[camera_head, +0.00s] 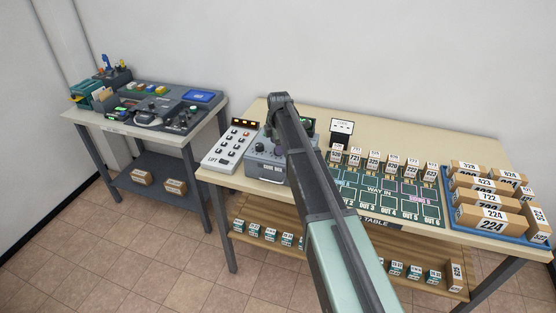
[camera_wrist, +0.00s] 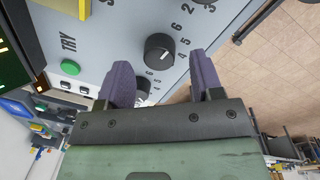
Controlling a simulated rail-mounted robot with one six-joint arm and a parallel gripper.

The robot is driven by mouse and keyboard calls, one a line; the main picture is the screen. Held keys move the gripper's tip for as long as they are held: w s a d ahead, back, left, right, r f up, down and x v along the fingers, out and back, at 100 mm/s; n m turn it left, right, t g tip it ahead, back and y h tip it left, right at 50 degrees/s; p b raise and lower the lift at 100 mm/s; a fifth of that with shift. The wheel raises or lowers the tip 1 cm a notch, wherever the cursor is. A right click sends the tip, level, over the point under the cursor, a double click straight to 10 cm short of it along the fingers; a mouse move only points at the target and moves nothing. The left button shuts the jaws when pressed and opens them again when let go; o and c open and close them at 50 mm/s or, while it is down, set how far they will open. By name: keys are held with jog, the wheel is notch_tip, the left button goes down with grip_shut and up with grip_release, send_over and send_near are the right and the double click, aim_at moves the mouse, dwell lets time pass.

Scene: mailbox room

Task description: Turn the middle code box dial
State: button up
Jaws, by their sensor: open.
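The grey code box (camera_head: 265,169) stands on the table, left of my arm in the head view; my arm hides part of it. In the wrist view its panel (camera_wrist: 112,48) shows black round dials with numbers around them. The middle dial (camera_wrist: 158,47) lies just beyond and between my fingertips. Another dial (camera_wrist: 204,3) is cut by the top edge, and a third (camera_wrist: 143,87) is partly hidden low between my fingers. My gripper (camera_wrist: 160,64) is open, with two purple fingers apart and nothing visibly held. Whether a finger touches the panel I cannot tell.
A green TRY button (camera_wrist: 70,67) sits left of the dials. A white keypad panel (camera_head: 231,147) stands left of the box. Right are numbered cartons (camera_head: 382,161), a green sorting mat (camera_head: 430,206) and a blue tray (camera_head: 453,216). A second workbench (camera_head: 214,110) stands at left.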

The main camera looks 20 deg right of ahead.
notch_tip(320, 180, down, 2)
jog(key=shift+f+b, duration=0.1)
jog(key=shift+b, duration=0.3)
jog(key=shift+r, duration=0.2)
jog(key=c, duration=0.9)
